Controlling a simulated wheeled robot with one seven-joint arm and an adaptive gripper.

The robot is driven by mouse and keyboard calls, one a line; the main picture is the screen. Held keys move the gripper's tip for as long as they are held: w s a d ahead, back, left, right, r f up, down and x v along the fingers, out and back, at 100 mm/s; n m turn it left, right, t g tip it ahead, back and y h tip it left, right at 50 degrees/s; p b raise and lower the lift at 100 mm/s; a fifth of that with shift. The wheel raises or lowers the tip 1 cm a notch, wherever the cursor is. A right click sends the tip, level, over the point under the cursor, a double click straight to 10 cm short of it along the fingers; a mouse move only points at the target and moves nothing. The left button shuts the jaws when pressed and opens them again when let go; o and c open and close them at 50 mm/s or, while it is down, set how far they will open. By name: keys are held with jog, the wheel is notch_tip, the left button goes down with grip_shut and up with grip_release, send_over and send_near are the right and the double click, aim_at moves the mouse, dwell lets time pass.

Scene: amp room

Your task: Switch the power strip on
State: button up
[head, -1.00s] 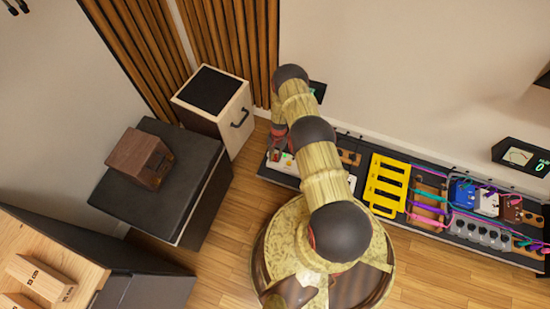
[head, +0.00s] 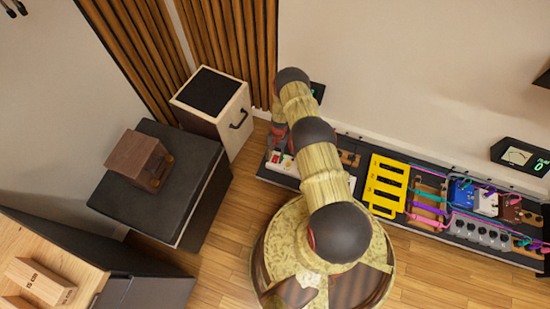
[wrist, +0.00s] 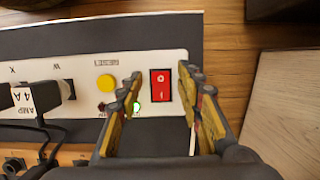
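The white power strip (head: 285,168) lies at the left end of the long dark board by the wall, partly hidden by my arm in the head view. In the wrist view the strip (wrist: 140,66) shows a red rocker switch (wrist: 160,86) marked O and I, a round yellow reset button (wrist: 107,82) and a small green light (wrist: 137,107). My gripper (wrist: 162,78) is open and empty, with one fingertip on each side of the red switch. I cannot tell whether either finger touches the strip. In the head view my gripper (head: 279,138) is above the strip.
Black plugs (wrist: 42,97) sit in the strip's sockets at the left of the wrist view. A yellow slotted frame (head: 388,185) and several cabled pedals (head: 487,202) are farther right on the board. A speaker cabinet (head: 214,105) stands close left. Wood floor is clear in front.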

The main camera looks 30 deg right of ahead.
aim_at(277, 156)
jog(key=shift+r, duration=0.1)
jog(key=v, duration=1.1)
jog(key=shift+r, duration=0.4)
jog(key=shift+w, duration=0.15)
jog(key=s+a+n+g, duration=0.1)
jog(key=s+a+g, duration=0.1)
jog(key=s, duration=0.5)
jog(key=s+a+r+n+p, duration=0.1)
jog(key=a+r+n, duration=0.1)
jog(key=r, duration=1.2)
jog(key=s+a+r+n+t+h+p, duration=0.1)
jog(key=a+r, duration=0.1)
jog(key=r, duration=1.1)
jog(key=s+a+r+n, duration=0.2)
jog(key=r, duration=1.2)
jog(key=s+a+r+n+t+p, duration=0.1)
jog(key=s+r, duration=0.4)
jog(key=r, duration=0.6)
jog(key=s+a+r+n+t+h+p, duration=0.1)
jog(key=s+a+r+t, duration=0.3)
jog(key=r, duration=0.8)
jog(key=s+a+r+n+t+p, duration=0.2)
jog(key=s+a+r, duration=0.3)
jog(key=r, duration=0.6)
jog(key=shift+s+r+t+p, duration=0.3)
jog(key=shift+r+t+p, duration=0.1)
jog(key=shift+t+p, duration=0.25)
